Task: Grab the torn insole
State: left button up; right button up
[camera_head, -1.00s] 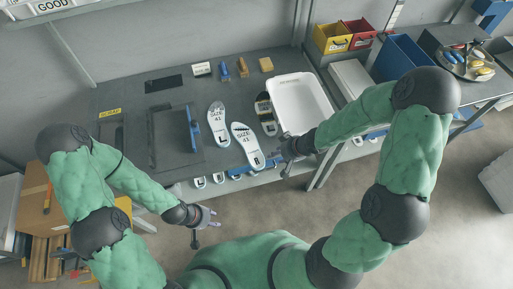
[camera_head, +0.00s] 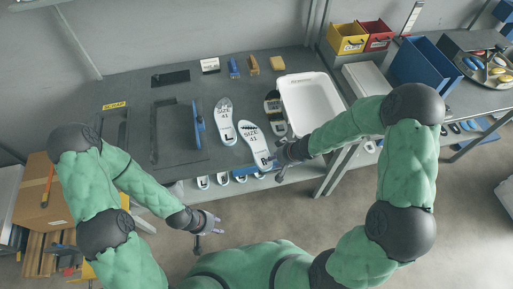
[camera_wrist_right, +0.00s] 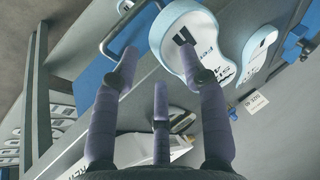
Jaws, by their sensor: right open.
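Two white insoles lie side by side on the grey workbench (camera_head: 110,83): the left insole (camera_head: 225,121) and the right insole (camera_head: 256,143). I cannot make out clearly which one is torn. My right gripper (camera_head: 279,164) is open and empty beside the lower end of the right insole, at the bench's front edge. In the right wrist view its spread fingers (camera_wrist_right: 158,78) are near an insole (camera_wrist_right: 180,35); I cannot tell whether they touch it. My left gripper (camera_head: 208,232) is open and empty, low in front of the bench.
A dark insole (camera_head: 273,110) lies beside a white tray (camera_head: 310,98). A flat board with a blue handle (camera_head: 197,122) lies left of the insoles. More insoles sit on a shelf below the bench edge. Yellow (camera_head: 346,39) and red (camera_head: 377,36) bins stand at the back right.

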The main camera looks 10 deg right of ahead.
jog(key=shift+w+a+f, duration=0.1)
jog(key=shift+f, duration=0.1)
grip_shut()
dwell(0.3)
